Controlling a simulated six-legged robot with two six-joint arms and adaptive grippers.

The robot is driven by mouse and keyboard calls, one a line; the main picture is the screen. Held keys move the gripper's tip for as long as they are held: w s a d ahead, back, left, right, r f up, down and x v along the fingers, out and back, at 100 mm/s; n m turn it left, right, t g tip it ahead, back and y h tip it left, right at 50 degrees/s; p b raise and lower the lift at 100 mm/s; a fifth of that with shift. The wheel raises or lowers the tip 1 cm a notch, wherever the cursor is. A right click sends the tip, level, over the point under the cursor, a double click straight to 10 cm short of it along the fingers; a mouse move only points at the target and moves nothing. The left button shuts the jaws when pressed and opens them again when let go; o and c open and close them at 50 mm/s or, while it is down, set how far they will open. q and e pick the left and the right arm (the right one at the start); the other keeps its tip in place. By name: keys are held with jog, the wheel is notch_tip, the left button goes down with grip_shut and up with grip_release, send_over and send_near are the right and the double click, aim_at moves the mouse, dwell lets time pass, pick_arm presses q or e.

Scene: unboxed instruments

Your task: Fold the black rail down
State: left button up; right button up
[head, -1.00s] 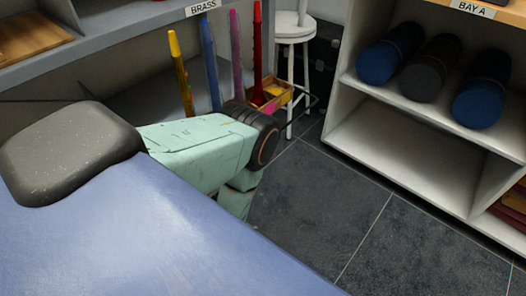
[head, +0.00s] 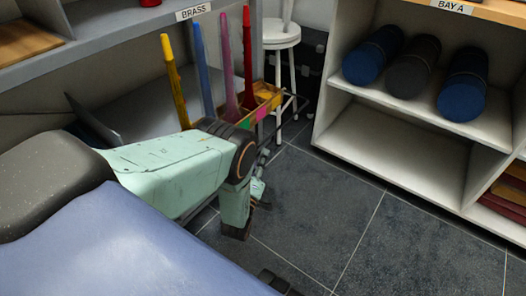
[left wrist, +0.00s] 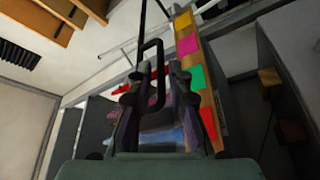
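The black rail (head: 291,112) shows in the head view as a thin dark bar beside a wooden tray with coloured patches (head: 262,105). In the left wrist view the rail (left wrist: 153,44) is a narrow black loop in front of my left gripper (left wrist: 158,75), with its lower part between the fingers. The fingers stand apart, and I cannot tell whether either touches the rail. In the head view my left gripper (head: 260,190) is small, below and left of the rail, partly hidden by its own arm.
Tall yellow (head: 175,82), blue, pink and red tubes stand beside the tray, under the shelf labelled BRASS (head: 193,11). A white stool (head: 282,40) is behind. Shelving with dark rolls (head: 413,67) stands at right. The tiled floor (head: 330,210) between is clear.

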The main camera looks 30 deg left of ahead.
pick_arm(q)
jog(key=b+x, duration=0.1)
jog(key=x, duration=0.2)
jog(key=shift+w+a, duration=0.1)
jog(key=shift+w, duration=0.25)
jog(key=shift+c, duration=0.4)
grip_shut()
